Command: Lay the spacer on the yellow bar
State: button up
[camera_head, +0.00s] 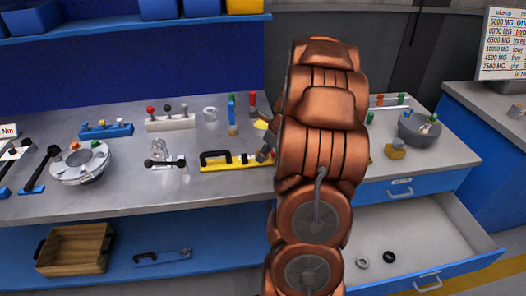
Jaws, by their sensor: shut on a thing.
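The yellow bar (222,167) lies on the grey workbench, just left of my copper arm. A black handle stands on its left part, and small dark and yellow pieces stand along it toward the right. My arm covers the bar's right end. A small dark slanted piece beside the arm, above the bar's right end, is too small to identify. I cannot pick out the spacer with certainty. A light grey ring (210,114) stands at the back of the bench.
A round grey fixture (81,163) is at left, and another (419,127) at right. A white block with knobs (171,123) and a blue one (106,130) stand behind. An open drawer (425,230) at lower right holds a grey ring (362,262) and a black ring (389,256).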

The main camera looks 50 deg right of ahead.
jog(key=shift+w+d+f+p, duration=0.1)
jog(key=shift+w+d+p, duration=0.1)
jog(key=shift+w+d, duration=0.5)
jog(key=shift+w+d+f+p, duration=0.15)
jog(key=shift+w+d, duration=0.3)
jog(key=shift+w, duration=0.45)
jog(key=shift+f+p, duration=0.65)
jog(key=shift+f, duration=1)
jog(key=shift+f, duration=0.1)
jog(key=o, duration=1.2)
jog(key=shift+o, duration=0.2)
jog(key=b+v, duration=0.3)
jog(key=v, duration=0.9)
